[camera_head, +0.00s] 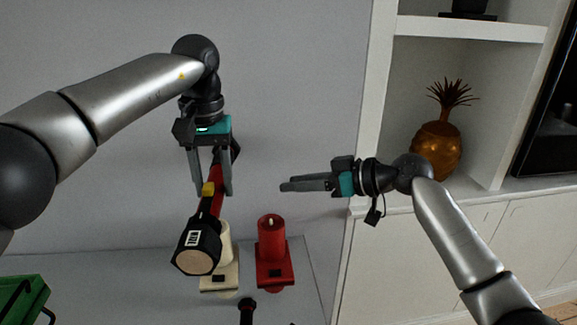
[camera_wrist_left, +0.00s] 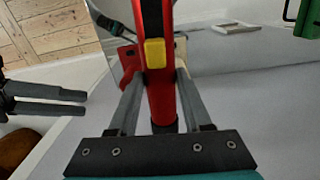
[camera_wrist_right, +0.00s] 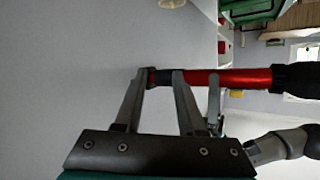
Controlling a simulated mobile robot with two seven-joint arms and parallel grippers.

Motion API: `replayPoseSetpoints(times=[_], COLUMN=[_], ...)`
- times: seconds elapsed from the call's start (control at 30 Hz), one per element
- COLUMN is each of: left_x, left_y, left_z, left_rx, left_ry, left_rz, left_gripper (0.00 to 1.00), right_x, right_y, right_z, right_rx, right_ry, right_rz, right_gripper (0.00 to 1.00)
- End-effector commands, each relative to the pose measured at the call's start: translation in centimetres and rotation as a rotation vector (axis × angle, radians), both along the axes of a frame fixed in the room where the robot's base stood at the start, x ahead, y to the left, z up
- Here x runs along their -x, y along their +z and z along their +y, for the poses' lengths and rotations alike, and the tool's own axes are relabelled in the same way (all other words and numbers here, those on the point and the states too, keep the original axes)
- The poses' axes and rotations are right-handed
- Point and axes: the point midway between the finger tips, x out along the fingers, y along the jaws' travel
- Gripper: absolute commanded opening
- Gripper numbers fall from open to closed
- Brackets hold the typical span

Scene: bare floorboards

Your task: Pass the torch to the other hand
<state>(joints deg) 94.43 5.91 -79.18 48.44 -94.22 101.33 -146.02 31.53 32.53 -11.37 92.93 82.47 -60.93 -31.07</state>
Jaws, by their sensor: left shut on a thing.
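The torch (camera_head: 216,183) has a red handle, a yellow switch and a wide black head with a pale round face. My left gripper (camera_head: 214,190) is shut on its red handle and holds it up, tilted, with the head low and towards the camera. The left wrist view shows the handle (camera_wrist_left: 158,88) between the two fingers. My right gripper (camera_head: 283,185) is open and empty, to the right of the torch, its fingers pointing left towards it. In the right wrist view the torch (camera_wrist_right: 232,78) lies across, beyond the fingertips, apart from them as far as I can tell.
Below stand a red candle (camera_head: 271,239) on a red holder and a cream candle (camera_head: 225,236) on a pale holder, partly behind the torch head. A green crate (camera_head: 22,300) is at lower left. White shelves with a golden pineapple (camera_head: 437,148) are at right.

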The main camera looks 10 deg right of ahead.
Motion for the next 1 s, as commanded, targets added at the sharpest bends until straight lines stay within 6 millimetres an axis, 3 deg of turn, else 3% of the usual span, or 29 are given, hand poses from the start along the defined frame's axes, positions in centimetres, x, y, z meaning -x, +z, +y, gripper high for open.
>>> replayPoseSetpoints(times=[0.03,0.1,0.2,0.4,0.67,1.0], left_x=[0.0,0.0,0.0,0.0,0.0,0.0], left_y=[0.1,0.1,0.1,0.1,0.1,0.1], left_z=[0.0,0.0,0.0,0.0,0.0,0.0], left_rx=[0.000,0.000,0.000,0.000,0.000,0.000], left_ry=[0.000,0.000,0.000,0.000,0.000,0.000], left_rz=[-0.001,-0.001,-0.001,-0.001,-0.001,-0.001], left_gripper=[0.00,0.00,0.00,0.00,0.00,0.00], right_x=[1.3,3.3,5.9,8.9,8.7,6.9], right_y=[2.2,4.5,6.8,9.0,8.6,6.7], right_z=[0.8,1.9,3.0,4.0,6.5,12.4], right_rx=[0.005,0.011,0.021,0.036,0.034,0.034], right_ry=[0.071,0.171,0.288,0.416,0.437,0.432], right_rz=[-0.035,-0.071,-0.116,-0.163,-0.168,-0.167], right_gripper=[0.39,0.39,0.39,0.39,0.39,0.39])
